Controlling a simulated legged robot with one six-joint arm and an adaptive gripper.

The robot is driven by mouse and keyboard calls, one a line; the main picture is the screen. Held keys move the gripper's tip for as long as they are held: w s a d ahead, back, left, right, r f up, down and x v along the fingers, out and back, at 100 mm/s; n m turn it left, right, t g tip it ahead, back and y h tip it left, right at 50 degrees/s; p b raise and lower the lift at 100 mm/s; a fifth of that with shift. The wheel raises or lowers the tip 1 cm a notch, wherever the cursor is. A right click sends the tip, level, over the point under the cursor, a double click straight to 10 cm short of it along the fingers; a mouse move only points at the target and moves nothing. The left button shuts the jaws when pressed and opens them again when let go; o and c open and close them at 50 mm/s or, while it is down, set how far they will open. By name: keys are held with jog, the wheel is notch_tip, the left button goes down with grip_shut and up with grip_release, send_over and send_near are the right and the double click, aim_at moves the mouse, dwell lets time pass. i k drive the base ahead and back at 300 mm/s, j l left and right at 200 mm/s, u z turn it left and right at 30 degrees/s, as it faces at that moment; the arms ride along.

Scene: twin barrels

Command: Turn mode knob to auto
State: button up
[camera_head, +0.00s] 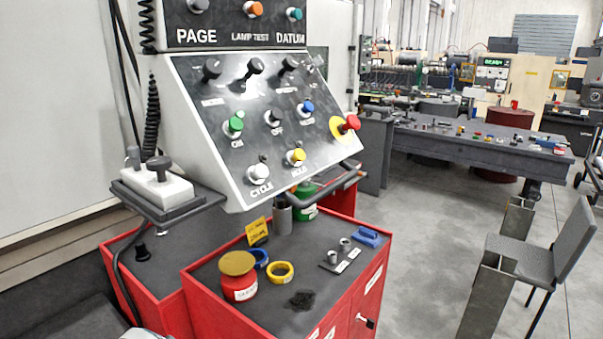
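The mode knob (211,70) is a black rotary knob at the upper left of the sloped control panel (188,106). A label that seems to read MODE is below it. Its pointer direction and the position markings are too small to read. Two similar black knobs, a middle one (256,67) and a right one (289,66), stand in the same row. My gripper is not visible. A pale shape at the bottom left edge may be part of my arm, but I cannot tell.
Green, black and blue buttons, white and yellow buttons, and a red emergency stop (345,125) sit below the knobs. A red cabinet (365,285) with jars and tape stands beneath. A pendant shelf (165,195) juts out at left. A chair (545,255) stands on open floor at right.

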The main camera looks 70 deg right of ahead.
aim_at(212, 69)
jog(key=k+z, duration=0.25)
jog(key=k+l+z, duration=0.15)
jog(key=k+z, duration=0.15)
jog(key=i+l+z, duration=0.1)
jog(key=z, duration=0.35)
jog(key=i+l+z, duration=0.15)
jog(key=z, duration=0.35)
jog(key=i+l+z, duration=0.1)
jog(key=z, duration=0.35)
